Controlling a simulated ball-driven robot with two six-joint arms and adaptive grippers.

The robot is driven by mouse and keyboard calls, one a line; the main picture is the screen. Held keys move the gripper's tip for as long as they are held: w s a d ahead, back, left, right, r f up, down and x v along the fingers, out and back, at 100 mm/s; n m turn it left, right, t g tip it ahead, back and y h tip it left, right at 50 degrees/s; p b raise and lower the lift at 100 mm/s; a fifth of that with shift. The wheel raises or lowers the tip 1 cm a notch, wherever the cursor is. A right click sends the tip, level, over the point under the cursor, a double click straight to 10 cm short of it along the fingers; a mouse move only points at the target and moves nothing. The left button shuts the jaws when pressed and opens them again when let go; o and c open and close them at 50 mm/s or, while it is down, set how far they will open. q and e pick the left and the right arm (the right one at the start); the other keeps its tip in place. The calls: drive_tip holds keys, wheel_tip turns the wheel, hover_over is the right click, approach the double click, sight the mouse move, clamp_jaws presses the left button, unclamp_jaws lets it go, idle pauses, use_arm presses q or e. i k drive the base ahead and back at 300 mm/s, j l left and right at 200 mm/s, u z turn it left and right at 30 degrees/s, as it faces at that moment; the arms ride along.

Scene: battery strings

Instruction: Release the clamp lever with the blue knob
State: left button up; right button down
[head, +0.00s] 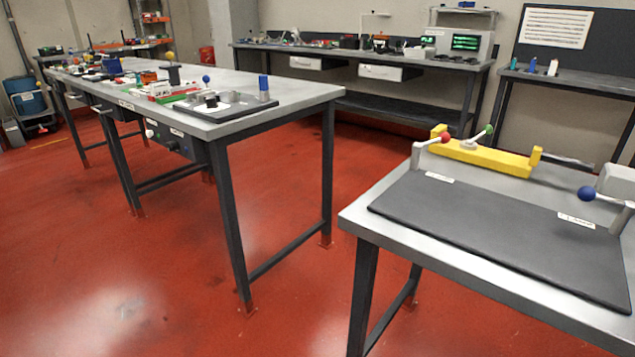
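A blue knob (586,193) sits on the end of a pale clamp lever (609,200) at the right edge of the near table. The lever lies roughly level, and its knob points left over a dark mat (500,245). Its grey mount (622,217) is partly cut off by the picture edge. A lever with a red knob (445,139) stands at the mat's far left corner. A green knob (489,130) is on a lever at the yellow fixture (490,158). Neither of my grippers is in view.
White labels (439,178) lie along the near table (350,215). A long bench (215,128) on the left holds many items, including a smaller blue knob (206,79) and a blue cylinder (264,82). Red floor (285,300) lies open between the tables.

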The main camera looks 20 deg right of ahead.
sight(586, 193)
drive_tip(key=k+l+z, duration=0.1)
drive_tip(key=z, duration=1.7)
